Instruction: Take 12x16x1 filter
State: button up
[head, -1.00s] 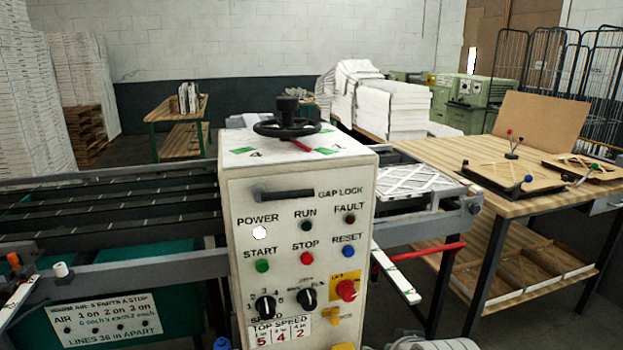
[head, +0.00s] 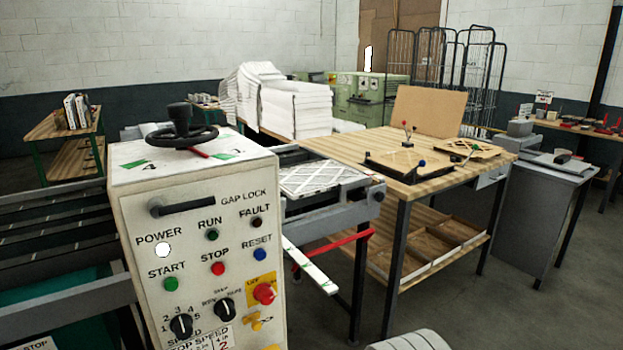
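A flat pleated filter (head: 318,178) with a white lattice face lies on the end of the machine's conveyor, behind the control box. Brown flat pieces lie on the wooden table: a dark-edged one (head: 398,163) on the near side and another (head: 470,150) to its right, which look like filter frames or jigs. I can read no size on any of them, so I cannot tell which is 12x16x1. My gripper is not in view.
The control box (head: 200,240) fills the near left. The wooden table (head: 343,144) stands at centre right, with a grey cabinet (head: 548,185) beside it. White stacks (head: 295,108) stand behind. A bench (head: 560,125) with small items is at far right. Floor (head: 470,300) is clear at lower right.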

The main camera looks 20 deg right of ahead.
aim_at(298, 182)
jog(key=l, duration=0.3)
jog(key=i+l, duration=0.4)
jog(key=l, duration=0.15)
jog(key=i+l, duration=0.45)
jog(key=i, duration=0.95)
jog(key=z, duration=0.05)
